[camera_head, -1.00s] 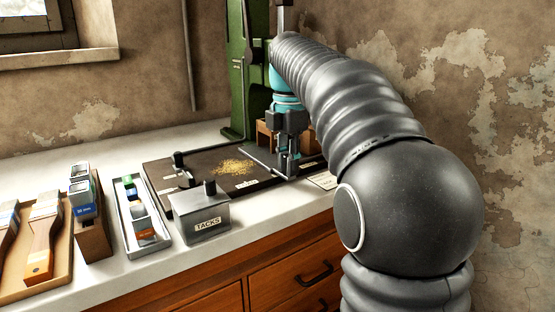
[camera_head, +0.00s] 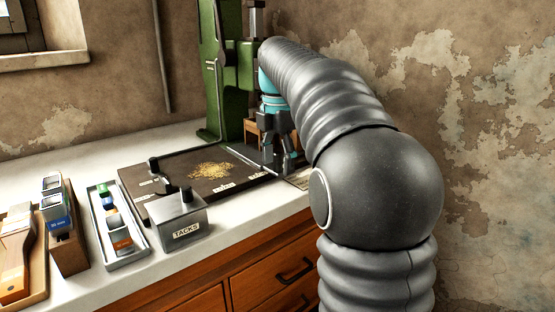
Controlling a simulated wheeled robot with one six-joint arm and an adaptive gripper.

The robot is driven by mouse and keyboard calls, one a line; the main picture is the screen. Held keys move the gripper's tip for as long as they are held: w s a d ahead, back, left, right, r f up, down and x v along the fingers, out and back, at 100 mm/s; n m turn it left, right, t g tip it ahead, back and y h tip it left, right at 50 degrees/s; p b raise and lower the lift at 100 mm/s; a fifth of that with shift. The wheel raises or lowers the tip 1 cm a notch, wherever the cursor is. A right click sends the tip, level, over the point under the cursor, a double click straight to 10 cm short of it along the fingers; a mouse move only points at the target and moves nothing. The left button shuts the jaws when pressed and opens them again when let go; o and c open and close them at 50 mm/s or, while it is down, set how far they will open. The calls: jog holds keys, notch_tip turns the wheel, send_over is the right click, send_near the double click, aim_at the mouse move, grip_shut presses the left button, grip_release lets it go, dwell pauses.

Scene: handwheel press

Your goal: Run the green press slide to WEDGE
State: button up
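The green press (camera_head: 212,75) stands at the back of the counter, a tall column partly hidden behind my arm. Its slide and handwheel cannot be made out clearly, and I cannot read a WEDGE mark. My gripper (camera_head: 279,163) points down in front of the press, over the right end of the dark board (camera_head: 190,205). Its two fingers look apart, with nothing visible between them. Whether the fingertips touch anything is not clear.
The dark board carries a small black-knobbed lever (camera_head: 154,165), a yellow grainy heap (camera_head: 212,170) and small white labels. Drawers (camera_head: 270,275) are below.

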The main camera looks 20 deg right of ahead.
jog(key=shift+r, duration=0.15)
notch_tip(320, 180, up, 3)
jog(key=shift+f+p, duration=0.1)
jog(key=shift+p, duration=0.55)
jog(key=shift+r, duration=2.45)
jog(key=shift+s, duration=0.2)
